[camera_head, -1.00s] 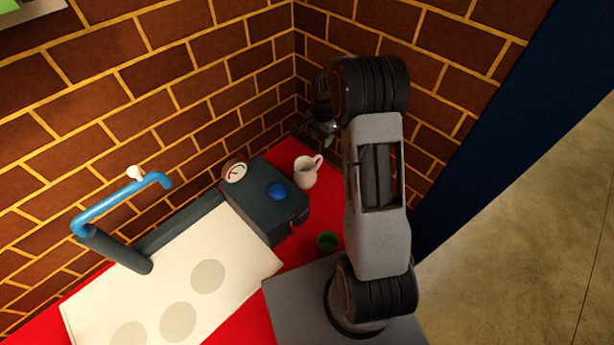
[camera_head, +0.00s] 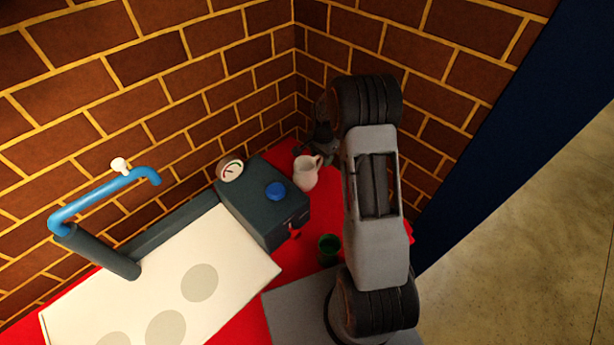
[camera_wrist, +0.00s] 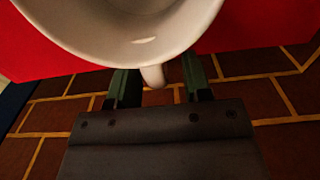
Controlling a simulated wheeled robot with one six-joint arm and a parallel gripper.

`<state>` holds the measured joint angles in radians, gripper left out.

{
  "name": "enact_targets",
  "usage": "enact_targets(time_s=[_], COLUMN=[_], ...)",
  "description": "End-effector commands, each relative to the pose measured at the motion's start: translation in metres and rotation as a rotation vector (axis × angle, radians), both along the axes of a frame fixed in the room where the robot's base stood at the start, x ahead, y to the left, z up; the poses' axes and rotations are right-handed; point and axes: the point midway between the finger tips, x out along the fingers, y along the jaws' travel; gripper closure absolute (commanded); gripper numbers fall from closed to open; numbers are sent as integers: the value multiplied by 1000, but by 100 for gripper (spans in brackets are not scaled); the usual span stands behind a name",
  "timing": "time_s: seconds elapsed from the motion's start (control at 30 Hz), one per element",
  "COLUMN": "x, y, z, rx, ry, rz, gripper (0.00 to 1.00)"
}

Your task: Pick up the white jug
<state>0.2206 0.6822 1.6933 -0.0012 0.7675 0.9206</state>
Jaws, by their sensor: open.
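The white jug (camera_head: 306,173) stands upright on the red surface in the head view, in the corner beside the dark box. Its handle is on its right, towards my arm. My gripper (camera_head: 314,151) is at the jug's far side, partly hidden by my arm. In the wrist view the jug (camera_wrist: 130,35) fills the top of the picture, with its handle (camera_wrist: 153,76) pointing at the gripper. My open gripper (camera_wrist: 154,82) has one green finger on each side of the handle. I cannot tell whether the fingers touch it.
A dark box (camera_head: 262,205) with a blue knob (camera_head: 275,191) and a gauge (camera_head: 230,170) stands left of the jug. A green cup (camera_head: 328,246) stands nearer. A blue tap (camera_head: 105,199) rises at the left by the cream board (camera_head: 235,262). Brick walls (camera_head: 220,80) close the corner behind.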

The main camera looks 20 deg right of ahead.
Motion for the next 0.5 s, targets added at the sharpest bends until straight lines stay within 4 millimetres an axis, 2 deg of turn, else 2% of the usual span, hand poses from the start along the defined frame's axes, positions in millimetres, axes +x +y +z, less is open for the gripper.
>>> enact_targets(time_s=[0.07,0.5], x=[0,0], y=[0,0], z=[1,1], rx=[0,0], ry=[0,0], rz=[0,0], gripper=[56,98])
